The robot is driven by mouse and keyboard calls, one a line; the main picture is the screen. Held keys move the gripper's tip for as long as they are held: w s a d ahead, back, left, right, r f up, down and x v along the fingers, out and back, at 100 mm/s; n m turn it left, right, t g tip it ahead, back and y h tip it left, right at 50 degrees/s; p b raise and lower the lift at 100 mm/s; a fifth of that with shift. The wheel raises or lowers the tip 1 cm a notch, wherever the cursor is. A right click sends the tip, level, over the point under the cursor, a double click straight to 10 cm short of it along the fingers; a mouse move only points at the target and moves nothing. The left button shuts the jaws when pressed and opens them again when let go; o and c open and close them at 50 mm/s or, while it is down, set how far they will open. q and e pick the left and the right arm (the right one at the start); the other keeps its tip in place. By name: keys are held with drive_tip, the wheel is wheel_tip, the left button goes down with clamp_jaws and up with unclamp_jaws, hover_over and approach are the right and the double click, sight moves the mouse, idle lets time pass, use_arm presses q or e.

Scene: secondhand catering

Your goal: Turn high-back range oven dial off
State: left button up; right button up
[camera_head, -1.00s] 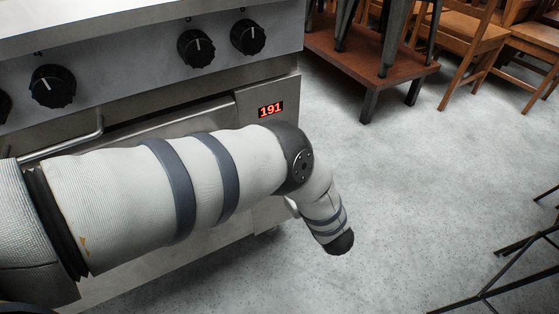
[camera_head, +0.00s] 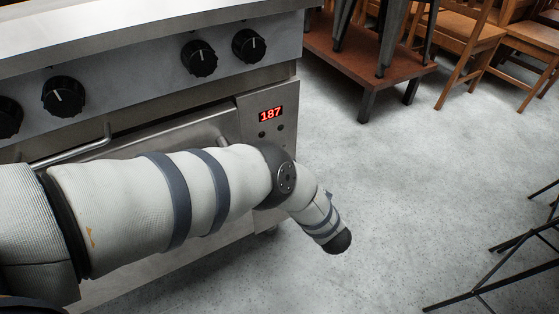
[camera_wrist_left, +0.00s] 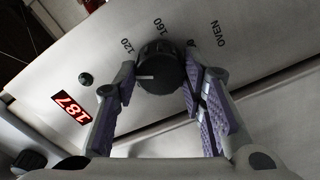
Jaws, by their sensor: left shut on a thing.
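The oven dial (camera_wrist_left: 161,66) is a round black knob with a white pointer line, in the left wrist view. Its pointer lies toward the picture's left, below the 120 mark. The marks 120 and 160 and the word OVEN are printed around it. My left gripper (camera_wrist_left: 157,82) has its purple-padded fingers on both sides of the dial and is shut on it. The high-back range (camera_head: 150,85) fills the left of the head view, where my left arm hides the dial and the gripper is out of sight. My right gripper is not in view.
A red display (camera_head: 271,114) reads 187; it also shows in the wrist view (camera_wrist_left: 72,106). Several black knobs (camera_head: 199,58) line the upper panel. An oven handle (camera_head: 70,151) runs behind my arm.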

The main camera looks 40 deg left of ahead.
use_arm(q)
drive_tip(key=n+p, duration=0.1)
drive_tip(key=n, duration=0.4)
drive_tip(key=shift+n, duration=0.4)
idle(0.3)
drive_tip(key=o, duration=1.2)
drive_tip(key=shift+d, duration=0.1)
drive_tip(key=v, duration=1.2)
